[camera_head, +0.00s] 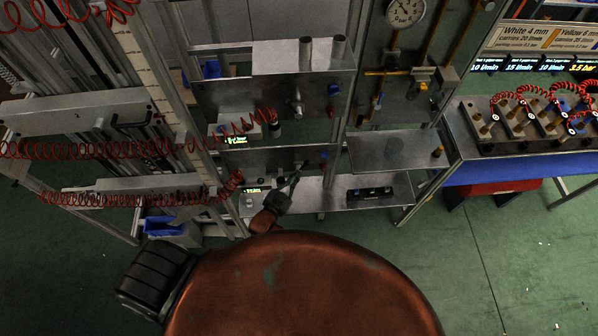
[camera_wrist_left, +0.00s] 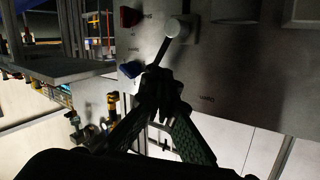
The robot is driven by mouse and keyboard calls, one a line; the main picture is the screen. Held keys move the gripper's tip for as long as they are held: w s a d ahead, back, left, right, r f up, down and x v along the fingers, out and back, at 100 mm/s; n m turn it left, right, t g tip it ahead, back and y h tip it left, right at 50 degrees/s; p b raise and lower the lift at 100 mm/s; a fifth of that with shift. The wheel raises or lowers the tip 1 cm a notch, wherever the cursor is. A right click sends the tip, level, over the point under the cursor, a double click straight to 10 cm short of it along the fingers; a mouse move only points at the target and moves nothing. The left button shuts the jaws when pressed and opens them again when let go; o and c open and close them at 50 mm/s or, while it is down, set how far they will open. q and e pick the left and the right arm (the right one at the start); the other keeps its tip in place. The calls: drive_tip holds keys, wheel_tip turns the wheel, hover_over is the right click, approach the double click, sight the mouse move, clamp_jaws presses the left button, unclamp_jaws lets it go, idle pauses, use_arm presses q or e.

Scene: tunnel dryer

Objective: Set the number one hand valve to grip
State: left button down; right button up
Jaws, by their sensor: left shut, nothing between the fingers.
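A hand valve with a pale round hub and short lever (camera_wrist_left: 178,30) sits on a grey metal panel in the left wrist view. In the head view this appears to be the lower panel (camera_head: 262,160). My left gripper (camera_head: 294,180) is in front of it, shut and empty. In the left wrist view its fingertips (camera_wrist_left: 160,78) are at the lever's free end; whether they touch it I cannot tell. My right gripper is out of view.
A similar valve (camera_head: 297,101) is on the upper panel. Red coiled hoses (camera_head: 100,150) hang at left. A shelf (camera_head: 398,150) juts out at right, with a black box (camera_head: 369,195) on the ledge below. A pressure gauge (camera_head: 404,12) is above.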

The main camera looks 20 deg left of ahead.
use_arm(q)
drive_tip(key=s+r+b, duration=0.1)
drive_tip(key=s+r, duration=0.2)
drive_tip(key=s, duration=0.7)
drive_tip(key=shift+a, duration=0.4)
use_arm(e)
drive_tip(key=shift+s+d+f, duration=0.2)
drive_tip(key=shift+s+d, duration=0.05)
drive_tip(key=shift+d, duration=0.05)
use_arm(q)
drive_tip(key=shift+s, duration=0.1)
drive_tip(key=shift+f, duration=0.1)
